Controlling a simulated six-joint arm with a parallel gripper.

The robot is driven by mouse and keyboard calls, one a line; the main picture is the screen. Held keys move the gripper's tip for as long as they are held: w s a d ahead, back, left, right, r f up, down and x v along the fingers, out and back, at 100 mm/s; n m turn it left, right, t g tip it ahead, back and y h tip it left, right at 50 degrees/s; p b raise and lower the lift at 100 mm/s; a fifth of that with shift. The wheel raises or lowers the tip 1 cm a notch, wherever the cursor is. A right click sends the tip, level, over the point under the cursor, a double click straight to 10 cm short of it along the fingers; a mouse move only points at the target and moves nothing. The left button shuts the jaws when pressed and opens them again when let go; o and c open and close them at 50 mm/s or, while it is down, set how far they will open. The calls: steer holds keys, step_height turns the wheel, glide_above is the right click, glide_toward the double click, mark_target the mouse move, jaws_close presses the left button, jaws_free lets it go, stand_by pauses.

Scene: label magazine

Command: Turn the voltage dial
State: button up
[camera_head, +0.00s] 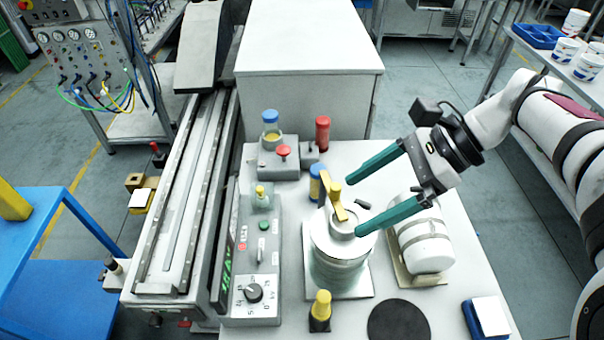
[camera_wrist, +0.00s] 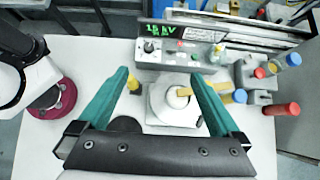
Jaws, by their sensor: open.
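The voltage dial (camera_head: 253,292) is a black round knob on a white scale plate at the near end of the grey control box (camera_head: 262,235). In the wrist view the dial (camera_wrist: 150,46) shows ahead, just left of centre, below green lit digits. My gripper (camera_head: 343,204) has two long teal fingers, spread wide with nothing between them. It hangs above the metal pot with the yellow handle, to the right of the dial and apart from it. In the wrist view my gripper (camera_wrist: 160,75) points towards the control box.
The round metal pot (camera_head: 340,258) with a yellow bar handle (camera_head: 338,200) stands right of the box. A yellow-topped bottle (camera_head: 320,308) stands near the dial. A white cylinder (camera_head: 425,245) and a black disc (camera_head: 398,322) are to the right. A red bottle (camera_head: 322,132) stands farther back.

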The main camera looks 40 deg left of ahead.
steer(key=s+d+f+t+h, duration=0.1)
steer(key=s+d, duration=0.2)
steer(key=d, duration=0.3)
steer(key=s+d+f+n+t, duration=0.1)
steer(key=s+d+t, duration=0.1)
steer(key=d, duration=0.5)
steer(key=shift+s+f+h, duration=0.15)
steer(key=shift+s+h, duration=0.25)
steer(key=s+d+f+t+h, duration=0.1)
steer(key=s+d+f, duration=0.1)
steer(key=d, duration=0.1)
steer(key=s+d+f+n+t, duration=0.1)
steer(key=s+d+f, duration=0.1)
steer(key=s+d, duration=0.1)
steer(key=s+d+f+n+t+h, duration=0.1)
steer(key=s+d+f, duration=0.1)
steer(key=s+d, duration=0.1)
steer(key=shift+s+d+f+h, duration=0.1)
steer(key=shift+d+f+h, duration=0.2)
steer(key=shift+d+f, duration=0.1)
steer(key=c, duration=0.4)
steer(key=shift+n, duration=0.3)
steer(key=w+a+r+n, duration=0.2)
steer(key=w+a+n, duration=0.2)
steer(key=n, duration=0.1)
steer(key=n+h, duration=0.2)
steer(key=n, duration=1.8)
glide_above(253, 291)
step_height(253, 291, down, 15)
steer(key=shift+f, duration=0.55)
